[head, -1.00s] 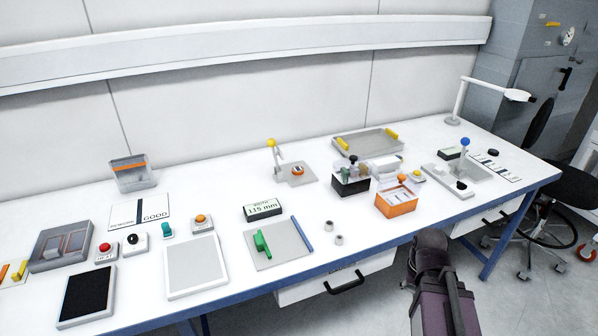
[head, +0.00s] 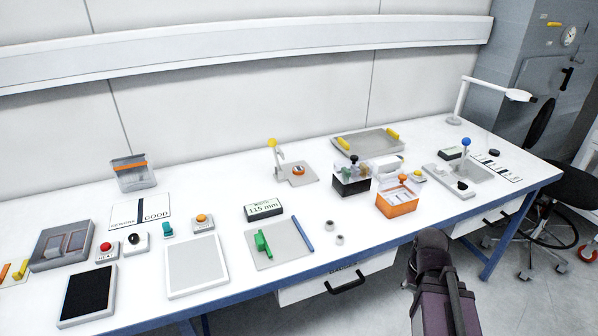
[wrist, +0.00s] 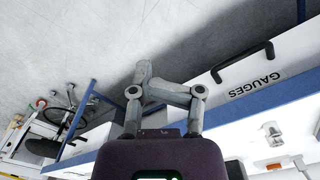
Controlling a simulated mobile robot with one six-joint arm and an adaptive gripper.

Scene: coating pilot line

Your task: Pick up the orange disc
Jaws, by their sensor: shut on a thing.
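A small round orange piece (head: 298,171), which looks like the orange disc, lies on the grey plate of a small stand with a yellow knob (head: 272,143), at the middle back of the table. My gripper (wrist: 150,80) shows in the wrist view with its grey fingers drawn together, in front of the bench's drawer side and the floor. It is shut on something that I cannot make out. In the head view, my dark arm end is at the table's front edge, far from the orange piece, and the fingers are hidden.
An orange box (head: 397,203) and a black box (head: 350,183) stand right of the stand. A drawer handle (wrist: 243,62) sticks out near my gripper. The table's front middle has free room.

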